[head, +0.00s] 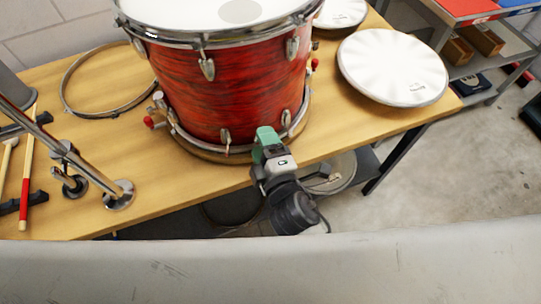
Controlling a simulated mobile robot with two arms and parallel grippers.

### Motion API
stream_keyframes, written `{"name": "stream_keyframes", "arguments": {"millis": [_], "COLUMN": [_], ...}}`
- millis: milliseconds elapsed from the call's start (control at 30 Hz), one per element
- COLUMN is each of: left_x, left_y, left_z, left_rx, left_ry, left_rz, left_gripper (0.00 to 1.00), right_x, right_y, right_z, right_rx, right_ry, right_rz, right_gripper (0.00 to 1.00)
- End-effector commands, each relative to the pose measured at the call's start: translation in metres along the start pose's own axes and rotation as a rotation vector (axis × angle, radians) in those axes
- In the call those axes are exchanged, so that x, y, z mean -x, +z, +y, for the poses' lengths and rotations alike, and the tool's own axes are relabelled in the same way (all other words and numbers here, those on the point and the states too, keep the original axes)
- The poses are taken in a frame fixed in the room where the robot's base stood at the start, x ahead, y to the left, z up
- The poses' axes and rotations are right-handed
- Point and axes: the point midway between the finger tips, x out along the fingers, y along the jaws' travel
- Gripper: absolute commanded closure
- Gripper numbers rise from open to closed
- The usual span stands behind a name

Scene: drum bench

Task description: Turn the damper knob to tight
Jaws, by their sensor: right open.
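A red drum (225,95) with a white head and chrome lugs stands upright on the wooden bench (170,215). My right gripper (268,138), with a green tip, is at the bench's front edge, close in front of the drum's lower hoop. It is open; the gap between its fingers is hard to see, and contact with the drum cannot be told. My left gripper is not in view.
A loose hoop (85,112) lies back left. Drumsticks (27,175) and a chrome stand (118,194) are at the left. A white drumhead (393,68) lies at the right. Shelving (490,60) stands beyond the bench. Bench left of the drum is partly clear.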

Motion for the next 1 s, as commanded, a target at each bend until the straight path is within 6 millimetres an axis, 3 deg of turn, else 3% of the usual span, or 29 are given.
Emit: {"name": "stream_keyframes", "arguments": {"millis": [500, 700, 1000], "left_x": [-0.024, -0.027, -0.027], "left_y": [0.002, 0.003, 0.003], "left_z": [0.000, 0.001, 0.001], "left_rx": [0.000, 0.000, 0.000], "left_ry": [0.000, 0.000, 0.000], "left_rz": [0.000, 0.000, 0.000], "left_gripper": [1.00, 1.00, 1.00], "right_x": [0.088, 0.101, 0.103], "right_y": [0.000, 0.000, 0.000], "right_z": [-0.004, -0.002, -0.001], "right_rx": [-0.002, -0.001, 0.000], "right_ry": [-0.004, -0.002, -0.001], "right_rz": [0.000, 0.000, 0.001], "right_gripper": [0.40, 0.40, 0.40]}}
